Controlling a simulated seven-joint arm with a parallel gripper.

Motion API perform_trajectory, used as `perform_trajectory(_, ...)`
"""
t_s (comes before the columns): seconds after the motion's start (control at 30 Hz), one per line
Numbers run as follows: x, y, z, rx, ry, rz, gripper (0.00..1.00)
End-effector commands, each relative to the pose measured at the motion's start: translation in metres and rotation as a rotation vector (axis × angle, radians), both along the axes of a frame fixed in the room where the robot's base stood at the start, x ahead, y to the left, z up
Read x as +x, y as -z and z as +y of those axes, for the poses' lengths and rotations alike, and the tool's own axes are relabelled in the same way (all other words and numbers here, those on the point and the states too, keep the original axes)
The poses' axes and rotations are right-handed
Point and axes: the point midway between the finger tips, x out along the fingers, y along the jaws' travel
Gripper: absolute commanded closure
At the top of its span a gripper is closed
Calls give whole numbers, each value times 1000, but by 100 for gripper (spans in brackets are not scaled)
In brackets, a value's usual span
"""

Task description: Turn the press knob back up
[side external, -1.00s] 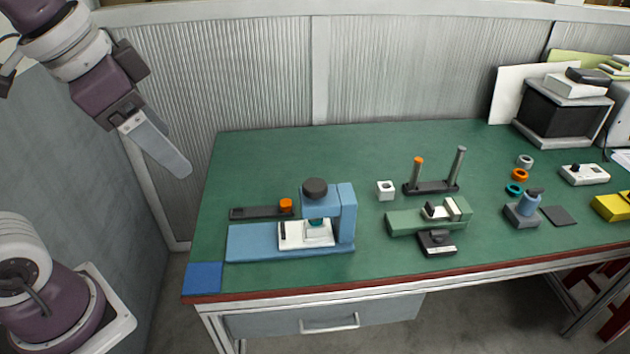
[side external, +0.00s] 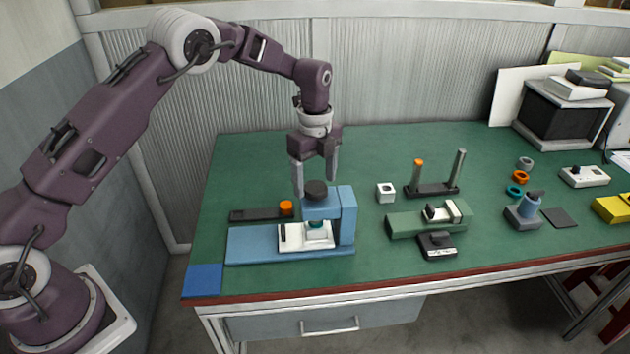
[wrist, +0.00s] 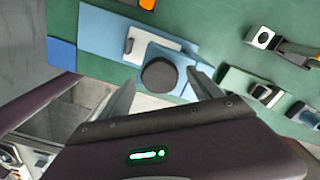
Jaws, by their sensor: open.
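The press (side external: 342,215) is a light blue frame on a long blue base, with a dark round knob (side external: 316,188) on top. A white tray (side external: 294,237) with a teal part (side external: 316,223) sits under the press head. My gripper (side external: 315,192) points down over the press, its fingers apart on either side of the knob, seemingly at or just above its height. In the wrist view the knob (wrist: 158,74) shows between the two open fingers (wrist: 160,82), with no visible contact. I cannot tell the knob's turn angle.
A dark bar with an orange piece (side external: 286,208) lies behind the press. A small white block (side external: 386,191), a two-post stand (side external: 432,188) and a green fixture (side external: 415,222) stand to the right. A blue square (side external: 203,279) marks the front left corner.

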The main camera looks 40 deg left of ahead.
Motion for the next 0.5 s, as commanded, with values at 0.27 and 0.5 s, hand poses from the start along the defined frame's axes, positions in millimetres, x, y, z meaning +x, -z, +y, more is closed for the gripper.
perform_trajectory(0.27, 0, 10, 0, 0, 0, -2, 27)
perform_trajectory(0.5, 0, 10, 0, 0, -1, -2, 60)
